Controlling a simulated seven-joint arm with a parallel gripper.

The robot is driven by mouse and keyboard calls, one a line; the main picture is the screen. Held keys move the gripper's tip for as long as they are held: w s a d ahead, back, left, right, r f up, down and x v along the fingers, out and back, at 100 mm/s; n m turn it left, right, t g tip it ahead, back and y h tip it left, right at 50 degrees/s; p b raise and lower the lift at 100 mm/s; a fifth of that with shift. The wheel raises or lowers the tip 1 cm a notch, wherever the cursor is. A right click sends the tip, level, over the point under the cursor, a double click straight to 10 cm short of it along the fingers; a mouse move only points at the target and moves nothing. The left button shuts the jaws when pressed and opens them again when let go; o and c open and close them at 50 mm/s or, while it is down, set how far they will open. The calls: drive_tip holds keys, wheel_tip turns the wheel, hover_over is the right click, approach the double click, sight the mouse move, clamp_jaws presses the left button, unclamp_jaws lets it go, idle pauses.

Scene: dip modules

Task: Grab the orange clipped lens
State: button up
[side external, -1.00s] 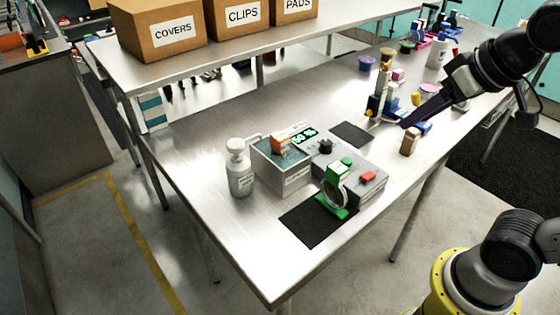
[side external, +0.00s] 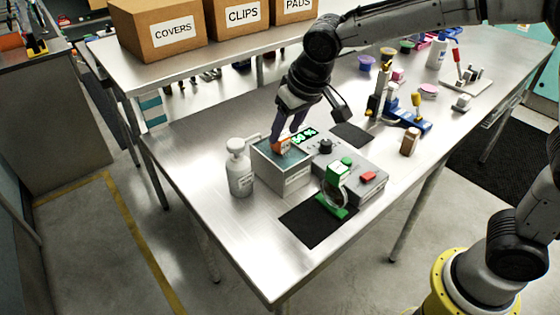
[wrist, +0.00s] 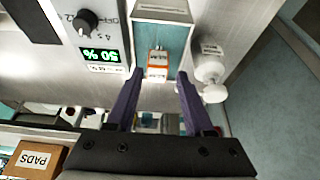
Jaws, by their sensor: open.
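The orange clipped lens (side external: 282,145) sits at the bath tank (side external: 290,181), its orange clip showing above the liquid at the back edge. In the wrist view the orange clip (wrist: 157,66) shows against the blue liquid, just ahead of and between my fingertips. Any lens part below the clip is hidden. My gripper (side external: 287,136) is over the back of the tank with its purple fingers reaching down. In the wrist view my gripper (wrist: 158,76) is open, one finger on each side of the clip, with a gap to each.
A white bottle (side external: 239,172) stands close left of the tank. The control unit with display (side external: 304,136) and knob adjoins on the right. The front left table is clear.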

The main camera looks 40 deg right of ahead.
sight(277, 148)
drive_tip(key=x, duration=0.8)
drive_tip(key=shift+w+d+f, duration=0.15)
drive_tip(key=shift+w, duration=0.1)
clamp_jaws()
